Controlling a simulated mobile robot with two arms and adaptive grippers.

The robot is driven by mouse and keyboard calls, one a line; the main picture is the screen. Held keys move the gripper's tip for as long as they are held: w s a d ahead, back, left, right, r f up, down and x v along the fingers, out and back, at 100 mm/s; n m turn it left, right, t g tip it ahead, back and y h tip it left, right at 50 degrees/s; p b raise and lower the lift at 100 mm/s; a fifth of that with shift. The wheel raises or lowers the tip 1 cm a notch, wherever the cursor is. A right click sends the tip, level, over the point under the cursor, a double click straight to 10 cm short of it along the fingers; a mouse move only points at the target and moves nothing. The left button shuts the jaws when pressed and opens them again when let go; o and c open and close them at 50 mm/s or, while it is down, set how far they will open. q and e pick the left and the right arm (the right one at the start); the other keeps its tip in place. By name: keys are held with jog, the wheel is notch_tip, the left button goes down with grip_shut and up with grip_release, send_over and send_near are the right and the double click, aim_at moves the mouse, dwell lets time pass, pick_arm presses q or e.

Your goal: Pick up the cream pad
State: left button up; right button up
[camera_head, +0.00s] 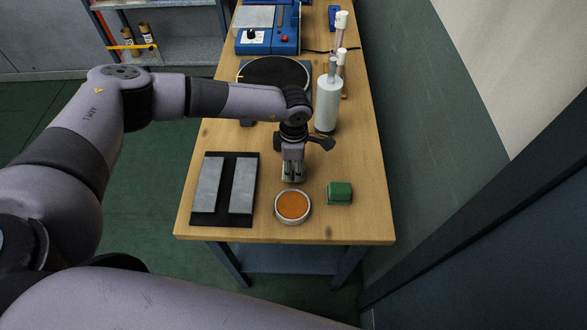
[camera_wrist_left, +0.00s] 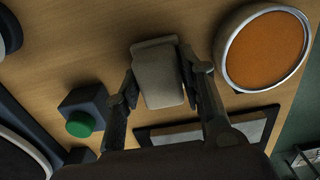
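The cream pad (camera_wrist_left: 158,75) is a small pale block with rounded edges. In the left wrist view it sits between the two fingers of my left gripper (camera_wrist_left: 160,78), with a finger against each side. In the head view my left gripper (camera_head: 293,178) points straight down, low over the wooden table, just behind the round orange dish. There the fingers mostly hide the pad, and I cannot tell whether it touches the table. My right gripper is in neither view.
The orange dish (camera_head: 293,206) is close in front of the gripper. A black tray with grey strips (camera_head: 225,190) lies left, a green block (camera_head: 340,193) right. A white bottle (camera_head: 327,103) stands behind right. A green-buttoned box (camera_wrist_left: 85,110) is nearby. The table's front edge is clear.

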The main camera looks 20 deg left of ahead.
aim_at(293, 165)
pick_arm(q)
jog(key=c, duration=0.7)
jog(key=shift+o, duration=0.2)
notch_tip(293, 165, up, 20)
jog(key=b, duration=0.5)
jog(key=shift+b, duration=0.3)
jog(key=o, duration=0.6)
jog(key=c, duration=0.5)
